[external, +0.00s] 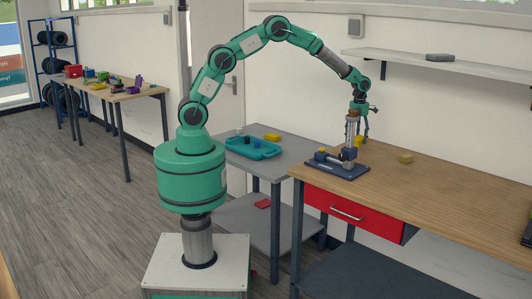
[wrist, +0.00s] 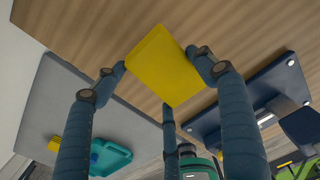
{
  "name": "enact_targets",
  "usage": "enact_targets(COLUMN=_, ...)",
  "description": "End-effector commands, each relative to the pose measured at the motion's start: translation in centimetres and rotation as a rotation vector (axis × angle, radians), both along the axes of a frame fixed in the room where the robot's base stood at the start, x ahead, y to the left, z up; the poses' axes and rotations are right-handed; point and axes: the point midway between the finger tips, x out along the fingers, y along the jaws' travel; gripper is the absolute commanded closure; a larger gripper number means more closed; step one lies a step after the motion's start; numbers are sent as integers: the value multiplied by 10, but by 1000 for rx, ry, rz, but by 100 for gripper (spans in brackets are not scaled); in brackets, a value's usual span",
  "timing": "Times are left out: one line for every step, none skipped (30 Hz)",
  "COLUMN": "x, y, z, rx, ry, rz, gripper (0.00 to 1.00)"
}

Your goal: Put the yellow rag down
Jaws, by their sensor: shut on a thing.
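The yellow rag (wrist: 165,65) shows in the wrist view as a flat, folded-looking yellow piece between my fingertips, with the wooden bench top behind it. My gripper (wrist: 163,75) is shut on it, with blue-grey fingers on either side and another finger below. In the external view my gripper (external: 361,132) points down over the left part of the wooden workbench (external: 450,185), just behind a dark blue fixture. A small yellow patch (external: 359,141) shows at the fingertips there. The gap between rag and bench top is hard to judge.
The dark blue fixture (external: 338,169) with an upright post stands close to my gripper. The grey table (external: 293,147) holds a teal tray (external: 253,154) and a yellow block (external: 272,137). A shelf (external: 440,65) hangs above.

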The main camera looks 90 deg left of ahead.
Motion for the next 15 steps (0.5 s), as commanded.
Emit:
enact_targets(x=0, y=0, z=0, rx=0, ry=0, rz=0, gripper=52)
enact_targets(x=0, y=0, z=0, rx=0, ry=0, rz=0, gripper=52)
enact_targets(x=0, y=0, z=0, rx=0, ry=0, rz=0, gripper=52)
enact_targets(x=0, y=0, z=0, rx=0, ry=0, rz=0, gripper=52)
enact_targets(x=0, y=0, z=0, rx=0, ry=0, rz=0, gripper=52)
enact_targets(x=0, y=0, z=0, rx=0, ry=0, rz=0, gripper=52)
enact_targets(x=0, y=0, z=0, rx=0, ry=0, rz=0, gripper=52)
enact_targets(x=0, y=0, z=0, rx=0, ry=0, rz=0, gripper=52)
enact_targets(x=0, y=0, z=0, rx=0, ry=0, rz=1, gripper=52)
enact_targets(x=0, y=1, z=0, rx=0, ry=0, rz=2, gripper=52)
enact_targets(x=-1, y=1, z=0, rx=0, ry=0, rz=4, gripper=52)
enact_targets(x=-2, y=3, z=0, rx=1, ry=1, rz=9, gripper=52)
enact_targets(x=-3, y=5, z=-1, rx=1, ry=1, rz=14, gripper=52)
enact_targets(x=-4, y=7, z=-1, rx=2, ry=1, rz=21, gripper=52)
enact_targets(x=-6, y=11, z=-2, rx=2, ry=2, rz=33, gripper=52)
